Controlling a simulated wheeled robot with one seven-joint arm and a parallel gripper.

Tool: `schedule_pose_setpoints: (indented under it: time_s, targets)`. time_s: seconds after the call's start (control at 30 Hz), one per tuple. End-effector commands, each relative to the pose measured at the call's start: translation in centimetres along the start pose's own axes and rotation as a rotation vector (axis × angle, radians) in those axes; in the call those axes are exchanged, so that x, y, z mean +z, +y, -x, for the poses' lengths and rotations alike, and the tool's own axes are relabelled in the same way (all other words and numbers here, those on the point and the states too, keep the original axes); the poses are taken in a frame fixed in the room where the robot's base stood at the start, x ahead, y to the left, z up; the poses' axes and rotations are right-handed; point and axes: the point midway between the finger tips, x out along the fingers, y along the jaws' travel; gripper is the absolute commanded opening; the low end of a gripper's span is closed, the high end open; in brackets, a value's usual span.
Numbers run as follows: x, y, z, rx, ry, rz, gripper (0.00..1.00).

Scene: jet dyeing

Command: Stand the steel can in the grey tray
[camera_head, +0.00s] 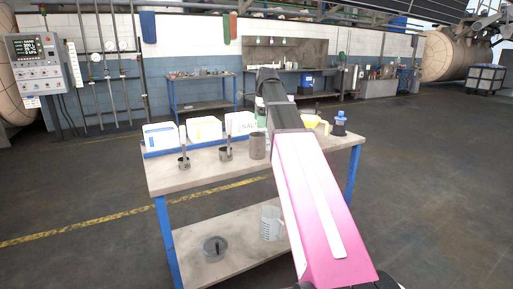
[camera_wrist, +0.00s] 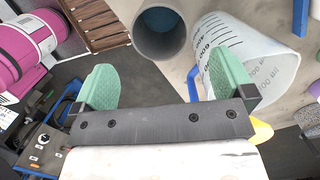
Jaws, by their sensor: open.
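A plain grey cylinder that looks like the steel can (camera_head: 258,146) stands upright on the workbench top, in front of the white boxes. In the wrist view a round grey open vessel (camera_wrist: 142,42), bluish inside, shows at the top; it may be the same can. My gripper (camera_wrist: 163,75) is open, with its two green fingers wide apart and nothing between them. The vessel lies beyond the fingertips. In the head view my gripper is mostly hidden behind my arm, above the bench. I cannot make out a grey tray for certain in either view.
Two small metal cups with upright handles (camera_head: 184,163) (camera_head: 225,154) stand left of the can. A blue rack of boxes (camera_head: 162,152) is behind them. A yellow jug (camera_head: 318,124) and a dark-blue bottle (camera_head: 339,128) stand right. A graduated beaker (camera_wrist: 232,45) is beside the vessel.

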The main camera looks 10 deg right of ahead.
Motion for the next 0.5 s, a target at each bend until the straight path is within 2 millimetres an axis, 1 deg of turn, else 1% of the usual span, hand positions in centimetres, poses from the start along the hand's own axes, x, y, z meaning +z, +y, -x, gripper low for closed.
schedule_pose_setpoints:
  time_s: [0.2,0.3,0.5]
  targets:
    - [0.0,0.1,-3.2,0.001,0.0,0.0,1.0]
    - [0.0,0.1,-4.3,0.002,0.0,0.0,1.0]
    - [0.0,0.1,-5.3,0.0,0.0,0.0,1.0]
